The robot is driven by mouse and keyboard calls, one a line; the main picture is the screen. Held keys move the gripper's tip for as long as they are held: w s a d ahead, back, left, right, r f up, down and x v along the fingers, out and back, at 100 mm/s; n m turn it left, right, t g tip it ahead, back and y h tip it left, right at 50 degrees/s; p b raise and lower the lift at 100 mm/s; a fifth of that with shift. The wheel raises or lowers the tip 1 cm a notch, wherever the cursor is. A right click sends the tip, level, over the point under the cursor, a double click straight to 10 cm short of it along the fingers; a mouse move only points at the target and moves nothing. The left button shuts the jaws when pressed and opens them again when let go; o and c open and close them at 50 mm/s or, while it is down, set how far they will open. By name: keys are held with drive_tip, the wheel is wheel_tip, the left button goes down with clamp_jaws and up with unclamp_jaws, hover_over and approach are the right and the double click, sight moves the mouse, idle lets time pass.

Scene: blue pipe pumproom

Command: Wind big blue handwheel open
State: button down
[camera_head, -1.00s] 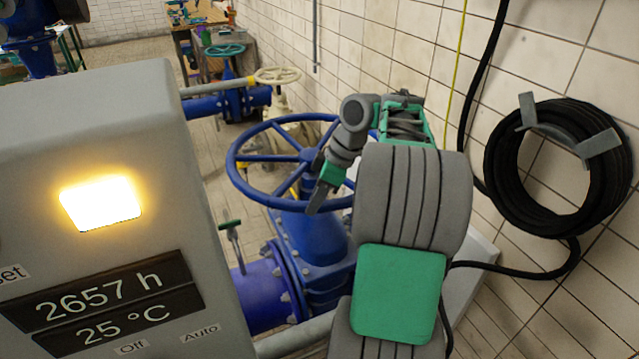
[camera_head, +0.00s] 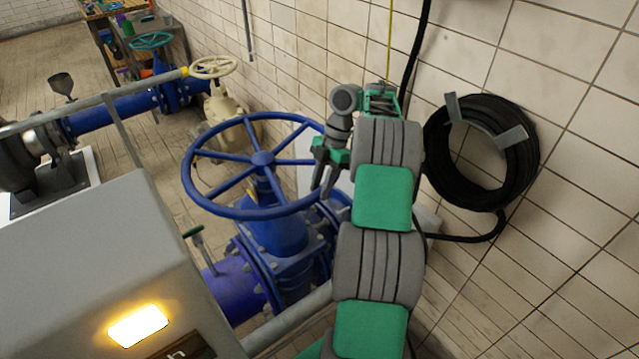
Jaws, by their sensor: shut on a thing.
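The big blue handwheel (camera_head: 262,158) lies nearly flat on top of a blue gate valve (camera_head: 278,232), in the middle of the head view. Its rim, spokes and hub show clearly, except at the right edge, where my gripper covers part of the rim. My gripper (camera_head: 326,181) points down at the right side of the wheel and is shut on the rim. My green and grey arm rises from the bottom right and reaches the wheel from the wall side.
A grey control box (camera_head: 80,270) with a lit yellow lamp stands in front at left. A black hose coil (camera_head: 437,150) hangs on the tiled wall at right. A cream handwheel (camera_head: 214,67) and a teal one (camera_head: 150,41) are farther back. Open floor shows at upper left.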

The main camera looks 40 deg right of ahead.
drive_tip(key=shift+d, duration=0.15)
drive_tip(key=c, duration=1.1)
unclamp_jaws()
